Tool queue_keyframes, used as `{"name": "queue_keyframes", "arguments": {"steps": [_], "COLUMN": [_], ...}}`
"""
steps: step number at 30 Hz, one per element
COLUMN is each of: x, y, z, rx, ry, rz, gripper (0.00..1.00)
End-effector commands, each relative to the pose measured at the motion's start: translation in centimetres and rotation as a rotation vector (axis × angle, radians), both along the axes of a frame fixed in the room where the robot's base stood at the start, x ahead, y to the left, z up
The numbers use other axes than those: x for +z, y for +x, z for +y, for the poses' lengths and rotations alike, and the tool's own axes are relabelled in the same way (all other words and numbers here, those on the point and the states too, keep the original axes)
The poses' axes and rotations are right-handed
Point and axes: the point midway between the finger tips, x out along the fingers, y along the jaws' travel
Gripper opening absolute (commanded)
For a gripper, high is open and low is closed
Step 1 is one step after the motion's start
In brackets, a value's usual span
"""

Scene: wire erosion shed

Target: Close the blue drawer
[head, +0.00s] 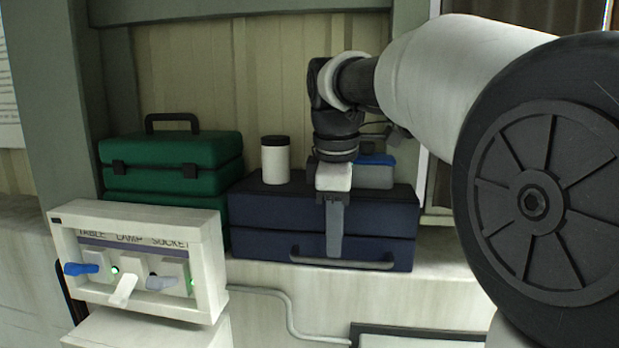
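The dark blue drawer unit (270,214) sits on a pale ledge in the middle of the head view. Its lower blue drawer (262,244) has a long dark bar handle (375,265) across the front. I cannot tell from this angle whether the lower front stands out from the upper one. My gripper (335,250) points down in front of the unit, overlapping the handle in the picture. Only one grey finger shows clearly, so its opening is unclear. Nothing is visibly held, and I cannot tell whether it touches the drawer front.
A white jar (275,160) with a black lid and a grey box with a blue lid (375,171) stand on the unit. Green cases (170,160) are stacked at left. A white switch panel (208,262) with several levers stands at front left. A conduit runs below the ledge.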

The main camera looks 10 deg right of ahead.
Motion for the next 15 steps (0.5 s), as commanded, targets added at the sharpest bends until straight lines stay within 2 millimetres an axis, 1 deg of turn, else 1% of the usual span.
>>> {"name": "queue_keyframes", "arguments": {"steps": [1,9,12,15], "x": [1.4,8.1,10.2,11.9], "y": [-0.1,-1.3,-1.7,-2.1], "z": [0.1,0.4,0.6,0.7], "rx": [0.0,0.0,0.0,0.0], "ry": [0.0,0.001,0.001,0.0], "rz": [-0.005,-0.004,-0.004,-0.003], "gripper": [0.29,0.29,0.29,0.29]}}
